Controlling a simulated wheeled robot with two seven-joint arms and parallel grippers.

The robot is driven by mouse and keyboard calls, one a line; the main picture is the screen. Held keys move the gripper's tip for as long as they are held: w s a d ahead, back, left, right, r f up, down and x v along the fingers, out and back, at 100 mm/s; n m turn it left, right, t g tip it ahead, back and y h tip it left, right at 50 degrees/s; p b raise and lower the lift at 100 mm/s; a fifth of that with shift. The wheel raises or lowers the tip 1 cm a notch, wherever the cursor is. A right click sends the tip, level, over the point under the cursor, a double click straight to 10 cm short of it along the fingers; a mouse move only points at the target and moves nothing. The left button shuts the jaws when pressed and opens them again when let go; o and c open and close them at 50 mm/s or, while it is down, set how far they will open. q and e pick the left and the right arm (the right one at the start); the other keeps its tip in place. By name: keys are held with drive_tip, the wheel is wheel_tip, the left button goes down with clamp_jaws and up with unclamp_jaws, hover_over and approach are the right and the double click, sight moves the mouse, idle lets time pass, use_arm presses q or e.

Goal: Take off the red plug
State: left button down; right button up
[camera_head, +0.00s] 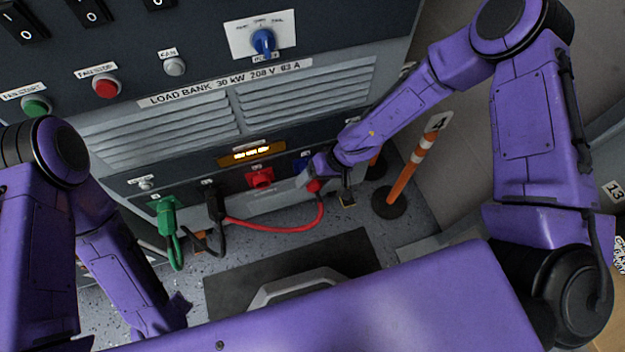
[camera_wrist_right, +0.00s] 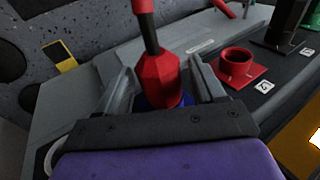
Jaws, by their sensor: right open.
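The red plug (camera_wrist_right: 158,78) stands over a blue socket (camera_wrist_right: 142,103) in the right wrist view, its cable leaving from its far end. It also shows in the head view (camera_head: 315,186), where the blue socket (camera_head: 300,163) is partly covered by my gripper. My right gripper (camera_wrist_right: 162,72) is open, one finger on each side of the plug; contact cannot be told. In the head view it (camera_head: 312,178) is at the panel's lower edge. The red socket (camera_wrist_right: 237,66) beside it is empty. My left gripper (camera_head: 172,310) is low at the left, far from the plug.
A green plug (camera_head: 165,212) and a black plug (camera_head: 214,203) are at the panel left of the red socket (camera_head: 260,177). The red cable (camera_head: 275,228) loops below. An orange-and-white post (camera_head: 408,172) stands right of the cabinet. A dark mat (camera_head: 235,290) lies on the floor.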

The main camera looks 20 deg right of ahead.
drive_tip(key=c, duration=0.9)
drive_tip(key=o, duration=1)
drive_tip(key=shift+c, duration=1.2)
